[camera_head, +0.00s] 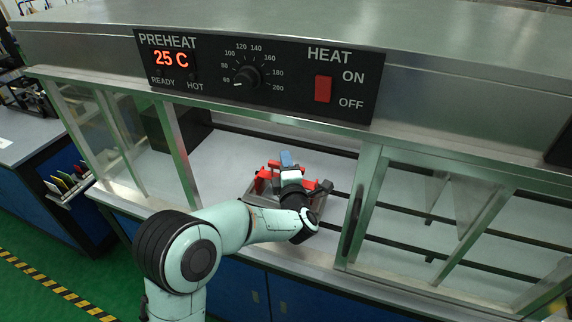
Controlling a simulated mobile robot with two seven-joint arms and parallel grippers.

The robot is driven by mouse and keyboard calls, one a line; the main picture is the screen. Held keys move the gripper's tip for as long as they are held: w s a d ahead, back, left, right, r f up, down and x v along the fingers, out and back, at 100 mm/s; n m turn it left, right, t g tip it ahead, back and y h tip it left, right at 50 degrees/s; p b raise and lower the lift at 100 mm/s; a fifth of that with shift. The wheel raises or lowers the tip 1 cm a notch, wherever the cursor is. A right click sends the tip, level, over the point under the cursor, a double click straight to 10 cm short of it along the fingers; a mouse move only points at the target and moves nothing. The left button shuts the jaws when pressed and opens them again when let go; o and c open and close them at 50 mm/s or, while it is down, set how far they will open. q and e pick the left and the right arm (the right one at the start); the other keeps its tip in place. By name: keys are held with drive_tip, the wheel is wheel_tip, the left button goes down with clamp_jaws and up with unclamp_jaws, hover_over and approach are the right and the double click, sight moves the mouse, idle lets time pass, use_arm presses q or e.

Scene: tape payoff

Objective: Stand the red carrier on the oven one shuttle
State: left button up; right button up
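The red carrier (262,178) is inside the oven's open front, in the middle of the head view. My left arm reaches in from below, and my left gripper (290,174) is at the carrier, covering its middle. Red parts show on both sides of the gripper. A small blue-grey piece shows just behind it; I cannot tell what it belongs to. The shuttle, a metal tray (250,195), lies under the carrier, its rim partly hidden by my wrist. I cannot tell whether the carrier rests on it. The fingertips are hidden. My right gripper is not in view.
The oven panel (260,72) above reads 25 C, with a dial and a red heat switch (323,89). Glass doors stand left (120,130) and right (425,190) of the opening. Dark rails (400,212) run along the pale oven floor. A side bench (25,135) stands at left.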

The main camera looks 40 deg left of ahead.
use_arm(q)
drive_tip(key=shift+o, duration=0.8)
drive_tip(key=shift+r, duration=0.1)
drive_tip(key=shift+r+p, duration=0.2)
drive_tip(key=shift+p, duration=0.1)
drive_tip(key=b+v, duration=0.1)
drive_tip(key=v, duration=0.6)
drive_tip(key=shift+s+d, duration=0.2)
